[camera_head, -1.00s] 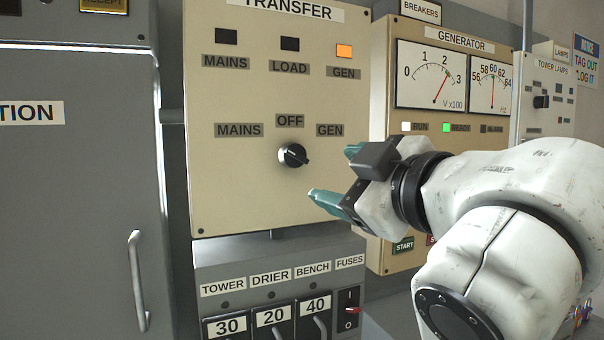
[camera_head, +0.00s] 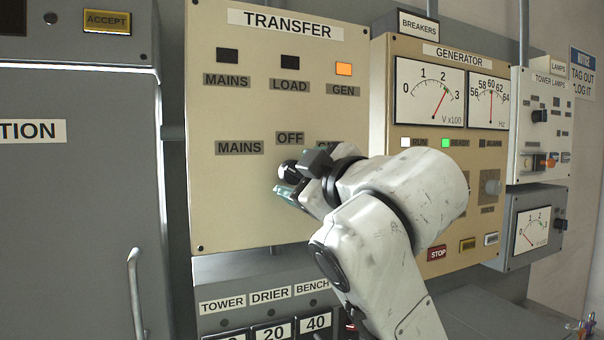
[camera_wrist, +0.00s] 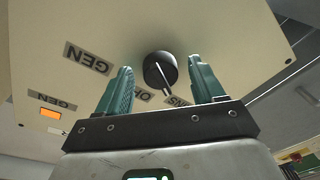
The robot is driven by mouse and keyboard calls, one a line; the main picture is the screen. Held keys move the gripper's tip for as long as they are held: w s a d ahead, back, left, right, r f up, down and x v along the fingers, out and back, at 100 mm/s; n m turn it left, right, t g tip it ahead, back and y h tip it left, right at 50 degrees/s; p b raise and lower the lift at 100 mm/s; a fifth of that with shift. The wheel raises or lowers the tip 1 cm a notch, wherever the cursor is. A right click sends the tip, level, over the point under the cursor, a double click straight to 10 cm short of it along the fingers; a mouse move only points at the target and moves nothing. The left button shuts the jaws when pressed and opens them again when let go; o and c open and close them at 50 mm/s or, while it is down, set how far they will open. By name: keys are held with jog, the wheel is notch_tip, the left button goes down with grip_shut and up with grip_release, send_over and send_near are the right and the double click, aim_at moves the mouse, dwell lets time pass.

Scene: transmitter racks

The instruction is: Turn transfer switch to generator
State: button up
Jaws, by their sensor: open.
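The transfer switch is a round black knob (camera_wrist: 160,71) on the beige TRANSFER panel (camera_head: 230,205). In the wrist view, where the panel appears upside down, a pale line on the knob runs down toward the gap between the OFF and MAINS labels. My gripper (camera_wrist: 160,67) is open, its teal fingers on either side of the knob, with visible gaps to both. In the head view my gripper (camera_head: 288,186) is at the panel under the OFF label (camera_head: 290,138), largely covering the knob and part of the GEN label. The GEN lamp (camera_head: 344,69) glows orange; MAINS and LOAD lamps are dark.
The generator panel (camera_head: 400,140) with two meters stands to the right, its READY lamp lit green. A fuse box (camera_head: 225,275) with breakers sits below the transfer panel. A grey cabinet (camera_head: 70,220) with a handle is at left.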

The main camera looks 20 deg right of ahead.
jog(key=shift+w, duration=0.1)
jog(key=c, duration=1.1)
jog(key=shift+o, duration=0.2)
jog(key=m+p, duration=0.1)
jog(key=m, duration=0.2)
jog(key=m+p, duration=0.1)
jog(key=m, duration=0.1)
jog(key=shift+a+m+p, duration=0.2)
jog(key=shift+m+p, duration=0.1)
jog(key=shift+m, duration=0.1)
jog(key=m+p, duration=0.1)
jog(key=m, duration=0.2)
jog(key=m+p, duration=0.1)
jog(key=m, duration=0.2)
jog(key=shift+a+f+m+t+h+p, duration=0.1)
jog(key=shift+f+m+t+h+p, duration=0.05)
jog(key=shift+m+t+h+p, duration=0.2)
jog(key=m+h+p, duration=0.1)
jog(key=m, duration=0.6)
jog(key=shift+a, duration=0.15)
jog(key=m+h, duration=0.1)
jog(key=m, duration=0.5)
